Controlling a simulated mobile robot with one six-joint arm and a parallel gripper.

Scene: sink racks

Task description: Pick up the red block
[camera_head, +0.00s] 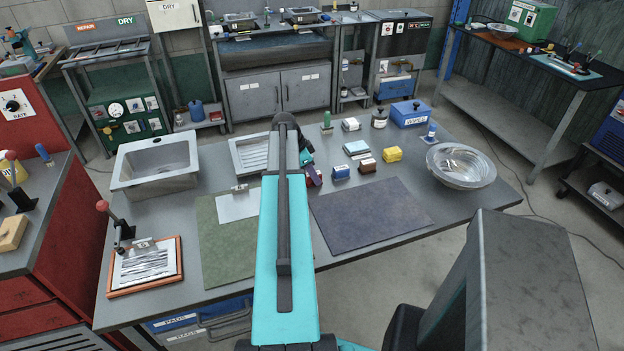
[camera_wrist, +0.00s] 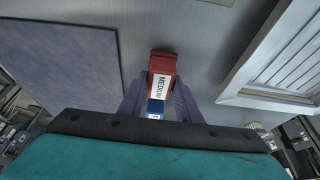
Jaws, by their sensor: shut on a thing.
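The red block (camera_wrist: 163,66), with a white label reading MEDIUM, sits between the two purple fingers of my gripper (camera_wrist: 162,88) in the wrist view. The fingers are shut on its sides, and its far end sticks out past the tips. A small blue piece with a white label (camera_wrist: 155,107) shows right by it, between the fingers; I cannot tell whether it touches. In the head view my arm hides most of the gripper, which is over the table's middle. I cannot tell whether the block is clear of the table.
A dark mat (camera_head: 372,216) lies in front.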

